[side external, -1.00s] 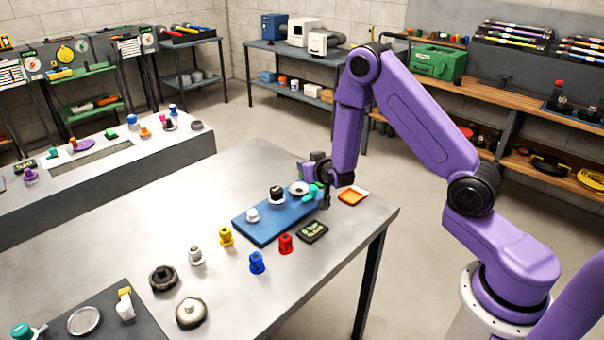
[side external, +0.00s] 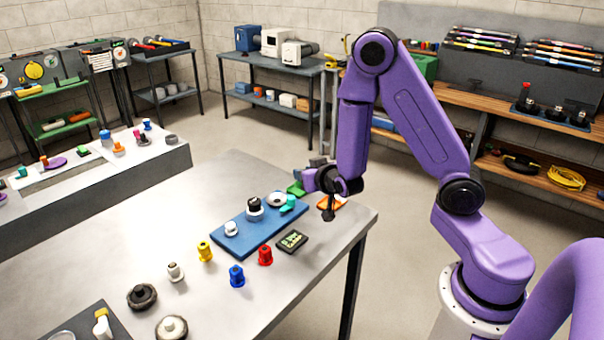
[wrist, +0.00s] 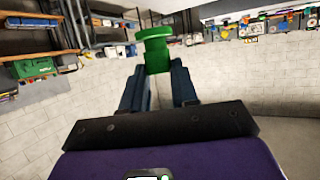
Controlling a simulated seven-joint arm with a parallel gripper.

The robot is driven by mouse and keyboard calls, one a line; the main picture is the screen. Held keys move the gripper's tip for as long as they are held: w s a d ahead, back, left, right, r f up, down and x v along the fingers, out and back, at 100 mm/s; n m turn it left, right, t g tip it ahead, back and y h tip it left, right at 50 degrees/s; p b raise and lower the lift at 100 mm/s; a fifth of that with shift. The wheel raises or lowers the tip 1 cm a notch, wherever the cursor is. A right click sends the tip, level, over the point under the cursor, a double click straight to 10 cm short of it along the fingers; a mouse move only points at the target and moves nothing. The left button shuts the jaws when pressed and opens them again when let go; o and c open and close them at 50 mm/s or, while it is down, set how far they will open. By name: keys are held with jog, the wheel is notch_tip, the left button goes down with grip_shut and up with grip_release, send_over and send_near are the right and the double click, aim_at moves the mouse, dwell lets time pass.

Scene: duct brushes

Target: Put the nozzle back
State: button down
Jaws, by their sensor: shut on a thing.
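My gripper (wrist: 157,85) is shut on a green nozzle (wrist: 154,50) with a wide, flat head. In the side view my gripper (side external: 306,181) and the green nozzle (side external: 296,189) are above the far right of the table, behind the blue board (side external: 248,241). The board bears a white piece (side external: 231,229), a black-topped piece (side external: 254,207), a white ring (side external: 277,199) and a teal piece (side external: 287,206). The nozzle's lower part is hidden.
Yellow (side external: 205,251), blue (side external: 237,276) and red (side external: 265,255) pieces stand in front of the board. The table's left middle is clear.

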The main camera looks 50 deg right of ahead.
jog(key=shift+s+a+r, duration=0.1)
jog(key=shift+s+r, duration=0.15)
jog(key=shift+s, duration=0.3)
jog(key=s+a+f+n+y, duration=0.15)
jog(key=s+a, duration=0.25)
jog(key=a, duration=0.5)
jog(key=s+a+n+t+y, duration=0.15)
jog(key=s+a, duration=0.25)
jog(key=a, duration=0.5)
jog(key=s+a+f+n+g+y, duration=0.15)
jog(key=s+a, duration=0.25)
jog(key=a, duration=0.6)
jog(key=shift+t+y, duration=0.45)
jog(key=shift+t, duration=0.05)
jog(key=w+a+f, duration=0.2)
jog(key=w+f, duration=0.1)
jog(key=w, duration=0.1)
jog(key=w+a+f, duration=0.2)
jog(key=w, duration=0.2)
jog(key=w+a+f, duration=0.2)
jog(key=w+f, duration=0.1)
jog(key=w, duration=0.1)
jog(key=shift+a+f, duration=0.15)
jog(key=shift+f, duration=0.15)
jog(key=shift+w+a+f, duration=0.1)
jog(key=shift+w+f, duration=0.1)
jog(key=shift+f, duration=1.55)
jog(key=shift+f, duration=0.1)
